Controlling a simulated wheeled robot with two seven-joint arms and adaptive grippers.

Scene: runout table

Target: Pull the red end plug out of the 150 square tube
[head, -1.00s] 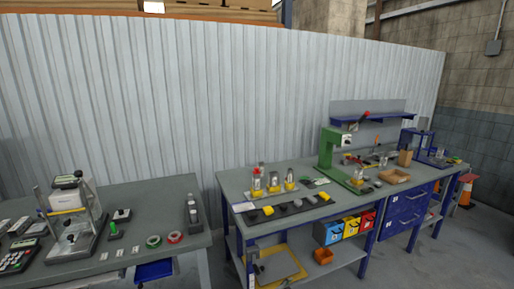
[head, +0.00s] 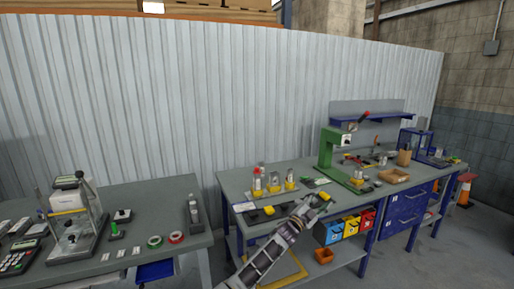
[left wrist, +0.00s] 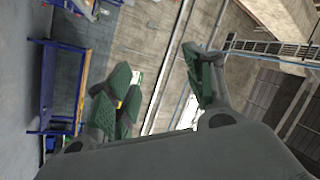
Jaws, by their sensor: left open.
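The labels are too small to read, so I cannot tell which is the 150 square tube. My left gripper (head: 319,200) is over the table's front edge, right of the tubes and apart from them. In the left wrist view its green-padded fingers (left wrist: 157,88) are spread and empty. My right gripper is not in view.
Dark blocks and a yellow piece (head: 269,210) lie along the front of the right-hand table (head: 235,190). A green press (head: 329,150) stands right of the tubes. The left table (head: 150,220) holds tape rolls and instruments.

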